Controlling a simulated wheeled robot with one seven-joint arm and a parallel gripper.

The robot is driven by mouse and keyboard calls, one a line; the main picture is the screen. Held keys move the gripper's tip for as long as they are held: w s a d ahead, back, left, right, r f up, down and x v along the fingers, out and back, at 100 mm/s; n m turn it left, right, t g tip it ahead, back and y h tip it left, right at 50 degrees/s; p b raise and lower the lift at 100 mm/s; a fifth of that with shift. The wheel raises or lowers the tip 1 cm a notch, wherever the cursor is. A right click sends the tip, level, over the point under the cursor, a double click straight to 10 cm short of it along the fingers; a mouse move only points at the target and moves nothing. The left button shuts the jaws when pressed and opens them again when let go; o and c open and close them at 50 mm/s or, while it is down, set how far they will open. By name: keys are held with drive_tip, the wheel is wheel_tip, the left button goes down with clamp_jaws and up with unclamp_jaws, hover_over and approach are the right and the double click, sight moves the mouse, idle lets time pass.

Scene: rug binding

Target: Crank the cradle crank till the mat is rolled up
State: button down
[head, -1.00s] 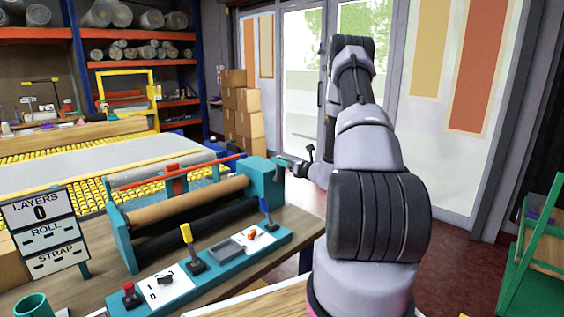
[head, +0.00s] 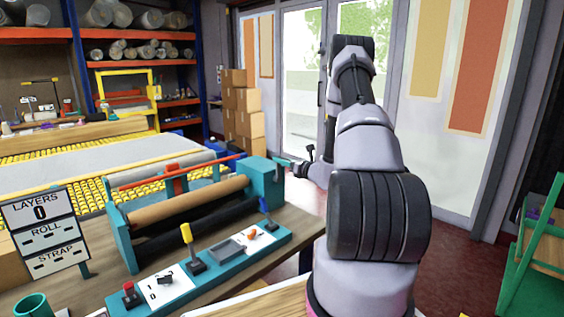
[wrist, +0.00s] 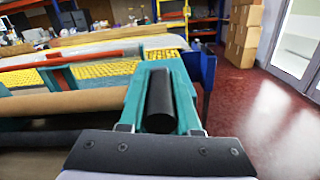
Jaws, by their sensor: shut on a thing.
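The teal cradle (head: 262,182) stands on the wooden bench, with a brown roller tube (head: 190,203) lying across it. The tube also shows at the left of the wrist view (wrist: 60,102). The grey mat (head: 110,178) lies flat on the yellow roller table behind the cradle. My gripper (head: 303,166) is at the right end of the cradle, by the crank. In the wrist view my gripper (wrist: 160,128) is shut on the black crank handle (wrist: 160,98), which sits between its fingers.
A teal cup (head: 32,306) stands at the front left. Cardboard boxes (head: 240,105) are stacked by the glass doors. A green cart (head: 530,250) stands at the right. Open floor lies right of the bench.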

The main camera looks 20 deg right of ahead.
idle(0.9)
drive_tip(key=w+d+f+m, duration=0.3)
drive_tip(key=d+f+m, duration=0.3)
drive_tip(key=m, duration=0.6)
drive_tip(key=shift+s+d+f+m, duration=0.15)
drive_tip(key=shift+f+m, duration=1.15)
drive_tip(key=shift+m, duration=0.65)
drive_tip(key=shift+s+d+f+m, duration=0.1)
drive_tip(key=shift+d+f+m, duration=0.05)
drive_tip(key=shift+f+m, duration=1.5)
drive_tip(key=shift+s+d+f+m, duration=0.15)
drive_tip(key=shift+f+m, duration=0.85)
drive_tip(key=shift+m, duration=1.2)
drive_tip(key=shift+w+a+f, duration=0.1)
drive_tip(key=c, duration=0.6)
unclamp_jaws()
